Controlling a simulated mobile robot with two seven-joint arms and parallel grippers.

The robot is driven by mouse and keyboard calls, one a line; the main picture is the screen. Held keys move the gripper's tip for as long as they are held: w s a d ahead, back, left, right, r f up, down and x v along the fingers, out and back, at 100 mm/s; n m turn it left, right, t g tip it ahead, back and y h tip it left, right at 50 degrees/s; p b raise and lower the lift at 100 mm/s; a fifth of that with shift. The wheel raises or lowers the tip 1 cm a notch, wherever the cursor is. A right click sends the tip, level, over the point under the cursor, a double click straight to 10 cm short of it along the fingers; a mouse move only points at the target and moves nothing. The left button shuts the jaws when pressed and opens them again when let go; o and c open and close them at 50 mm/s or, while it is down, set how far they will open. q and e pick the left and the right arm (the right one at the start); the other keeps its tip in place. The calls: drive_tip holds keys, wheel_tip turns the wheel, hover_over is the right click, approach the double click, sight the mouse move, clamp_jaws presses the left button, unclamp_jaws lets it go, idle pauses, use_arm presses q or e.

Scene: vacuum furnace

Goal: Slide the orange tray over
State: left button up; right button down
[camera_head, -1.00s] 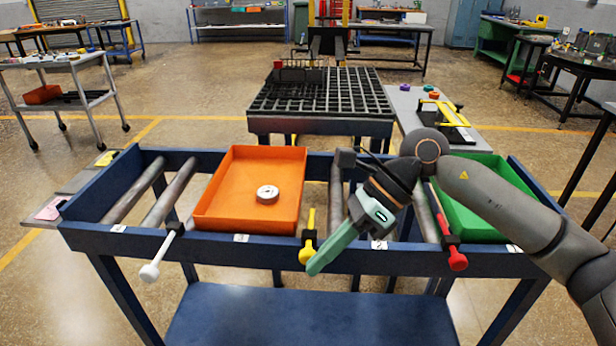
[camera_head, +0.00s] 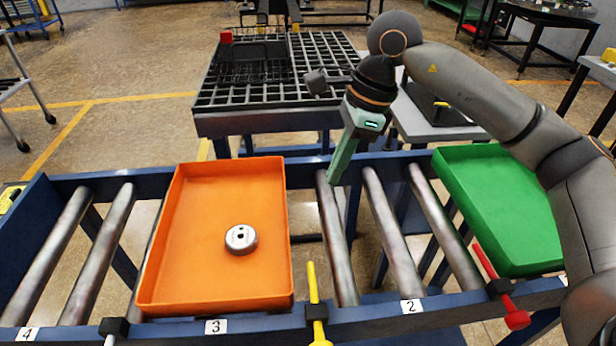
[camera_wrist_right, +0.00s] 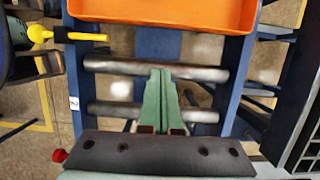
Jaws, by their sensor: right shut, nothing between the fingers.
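The orange tray (camera_head: 200,230) rests on the roller table at the left of centre in the head view, over slot label 3. A round metal disc (camera_head: 241,239) lies inside it. My right gripper (camera_head: 333,180) is shut and empty, fingers pointing down above the rollers to the right of the tray and apart from it. In the right wrist view the gripper (camera_wrist_right: 160,75) points towards the near wall of the orange tray (camera_wrist_right: 165,12), with a bare roller between them. My left gripper is not in view.
A green tray (camera_head: 490,215) sits on the rollers at the right. A yellow lever (camera_head: 314,290) stands at the front rail by the orange tray, a red lever (camera_head: 500,285) farther right. Bare rollers (camera_head: 395,240) lie between the trays. A black grid table (camera_head: 270,75) stands behind.

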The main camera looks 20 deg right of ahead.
drive_tip(key=w+a+f, duration=0.1)
drive_tip(key=a+f, duration=0.5)
drive_tip(key=f, duration=0.2)
drive_tip(key=shift+w+a+f+p, duration=0.25)
drive_tip(key=shift+w+f+p, duration=0.05)
drive_tip(key=shift+f, duration=0.1)
